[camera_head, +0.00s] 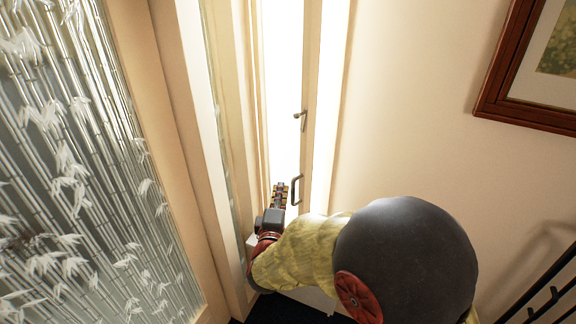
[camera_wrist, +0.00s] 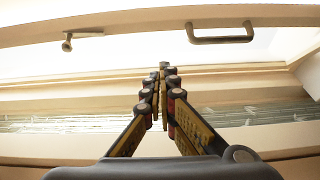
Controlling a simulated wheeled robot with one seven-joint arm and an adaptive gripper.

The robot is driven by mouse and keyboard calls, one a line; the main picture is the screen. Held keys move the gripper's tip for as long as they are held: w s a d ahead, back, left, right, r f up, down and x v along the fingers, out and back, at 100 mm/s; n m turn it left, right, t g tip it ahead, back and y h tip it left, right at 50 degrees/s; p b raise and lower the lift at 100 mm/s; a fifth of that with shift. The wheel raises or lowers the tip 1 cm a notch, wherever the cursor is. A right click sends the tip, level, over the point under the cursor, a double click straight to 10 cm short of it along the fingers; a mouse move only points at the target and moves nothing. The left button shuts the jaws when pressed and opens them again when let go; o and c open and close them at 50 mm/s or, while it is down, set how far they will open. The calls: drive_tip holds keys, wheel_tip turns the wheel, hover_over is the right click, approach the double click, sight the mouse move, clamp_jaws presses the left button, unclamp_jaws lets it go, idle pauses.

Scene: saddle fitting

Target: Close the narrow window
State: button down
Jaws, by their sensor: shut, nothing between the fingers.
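The narrow window (camera_head: 312,110) is a tall cream-framed sash around bright glass, at the centre of the head view. It stands partly swung out of its frame, as far as I can tell. It carries a small lever latch (camera_head: 301,119) and, lower down, a grey bar handle (camera_head: 296,189). In the wrist view the bar handle (camera_wrist: 220,34) is at the top right of centre and the latch (camera_wrist: 80,37) at the top left. My gripper (camera_head: 279,190) is shut and empty, just left of the bar handle. Its fingertips (camera_wrist: 163,72) show below the handle, apart from it.
A bamboo-patterned glass panel (camera_head: 75,160) in a cream frame fills the left. A plain wall (camera_head: 415,110) is on the right, with a framed picture (camera_head: 535,65). A dark rail (camera_head: 550,285) is at the lower right.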

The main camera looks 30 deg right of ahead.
drive_tip(key=shift+s+d+b+x, duration=0.3)
drive_tip(key=shift+b+x, duration=0.5)
drive_tip(key=shift+x, duration=1.35)
drive_tip(key=shift+s+d+b+x, duration=0.15)
drive_tip(key=shift+d+b+x, duration=0.45)
drive_tip(key=shift+x, duration=1.55)
drive_tip(key=shift+s+d+b+x, duration=0.25)
drive_tip(key=shift+b+x, duration=0.7)
drive_tip(key=shift+x, duration=1.2)
drive_tip(key=shift+f, duration=0.1)
drive_tip(key=shift+d, duration=0.35)
drive_tip(key=w+d, duration=0.3)
drive_tip(key=d, duration=0.7)
drive_tip(key=shift+w+p, duration=0.25)
drive_tip(key=shift+p, duration=0.05)
drive_tip(key=shift+d, duration=0.1)
